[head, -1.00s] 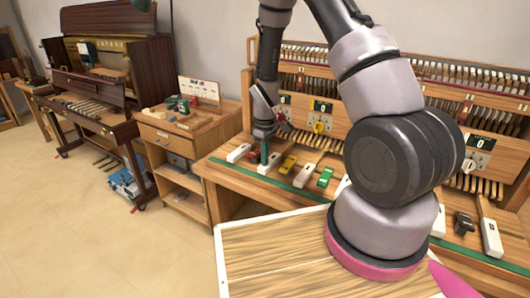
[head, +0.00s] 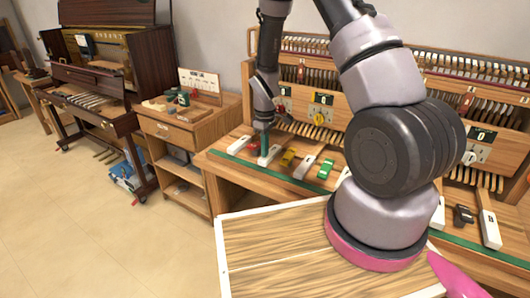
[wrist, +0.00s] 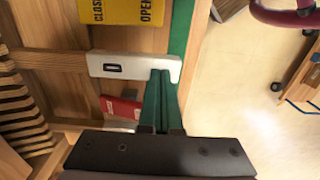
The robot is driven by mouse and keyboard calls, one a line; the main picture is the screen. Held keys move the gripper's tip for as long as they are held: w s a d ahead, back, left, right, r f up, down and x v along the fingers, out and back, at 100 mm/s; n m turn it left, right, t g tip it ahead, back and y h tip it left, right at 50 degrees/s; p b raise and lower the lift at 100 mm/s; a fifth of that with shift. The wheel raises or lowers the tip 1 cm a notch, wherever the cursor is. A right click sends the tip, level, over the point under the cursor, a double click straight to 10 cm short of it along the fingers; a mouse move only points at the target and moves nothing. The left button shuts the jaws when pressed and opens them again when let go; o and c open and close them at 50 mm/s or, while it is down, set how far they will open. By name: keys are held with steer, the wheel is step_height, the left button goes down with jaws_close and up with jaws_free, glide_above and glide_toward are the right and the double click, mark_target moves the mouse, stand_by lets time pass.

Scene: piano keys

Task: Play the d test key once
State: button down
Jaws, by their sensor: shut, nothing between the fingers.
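A row of test keys runs along the front of the wooden bench. The second white key from the left (head: 272,154) is under my gripper (head: 265,156). In the wrist view this white key (wrist: 135,67) has a dark mark, too small to read surely as D. My gripper (wrist: 160,74) is shut and empty, with its green fingertips at the front end of the key. I cannot tell whether they touch it or hover just above. The fingers hide part of the key's front edge.
A red block (wrist: 121,107) and a yellow block (wrist: 120,10) marked CLOSE and OPEN flank the key. A white key (head: 239,145) is at the left end, and a green block (head: 326,169) is to the right. A green strip (wrist: 181,30) runs along the bench front.

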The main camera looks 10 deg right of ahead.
steer(key=shift+r, duration=0.25)
step_height(320, 180, up, 14)
stand_by(0.6)
stand_by(0.6)
